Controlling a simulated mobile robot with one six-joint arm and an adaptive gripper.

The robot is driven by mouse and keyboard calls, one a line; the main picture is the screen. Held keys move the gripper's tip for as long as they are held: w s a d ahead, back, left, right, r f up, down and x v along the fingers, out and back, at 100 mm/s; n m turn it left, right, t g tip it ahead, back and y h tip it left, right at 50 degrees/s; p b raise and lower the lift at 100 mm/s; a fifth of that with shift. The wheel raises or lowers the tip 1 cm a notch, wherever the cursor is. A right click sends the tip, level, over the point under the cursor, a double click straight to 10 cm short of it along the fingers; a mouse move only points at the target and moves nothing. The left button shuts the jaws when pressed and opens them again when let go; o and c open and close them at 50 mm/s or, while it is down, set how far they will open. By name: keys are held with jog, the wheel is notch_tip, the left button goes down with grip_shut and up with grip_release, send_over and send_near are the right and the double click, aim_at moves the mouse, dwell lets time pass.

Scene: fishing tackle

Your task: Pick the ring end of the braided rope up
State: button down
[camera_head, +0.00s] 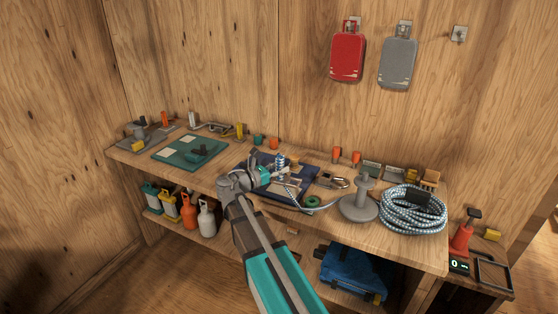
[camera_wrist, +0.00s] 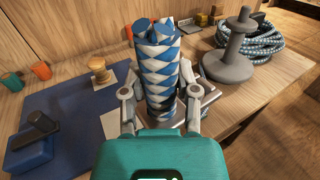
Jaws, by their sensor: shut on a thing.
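My gripper (camera_head: 270,174) reaches over the workbench, above the dark blue mat. In the wrist view its two fingers (camera_wrist: 160,95) are shut on a thick blue-and-white braided piece of the rope (camera_wrist: 162,62). This piece points up from between the fingers and also shows as a small banded stub in the head view (camera_head: 281,161). No ring can be made out on the held piece. The lower part of it is hidden by the fingers and the gripper body.
The blue mat (camera_wrist: 62,107) lies under and left of my gripper. A grey bollard (camera_head: 360,200) and a coil of blue-and-white rope (camera_head: 412,211) stand to the right. A green ring (camera_head: 312,201) lies near the bench's front. Small orange and yellow items line the wall.

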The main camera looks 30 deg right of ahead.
jog(key=shift+s+a+r+p, duration=0.15)
jog(key=shift+s+a+r, duration=0.1)
jog(key=shift+s, duration=0.25)
jog(key=shift+s+a+r+p, duration=0.15)
jog(key=shift+s+a+r, duration=0.05)
jog(key=shift+s, duration=0.3)
jog(key=shift+s+a+r+p, duration=0.15)
jog(key=shift+s+a+r, duration=0.1)
jog(key=shift+s, duration=0.25)
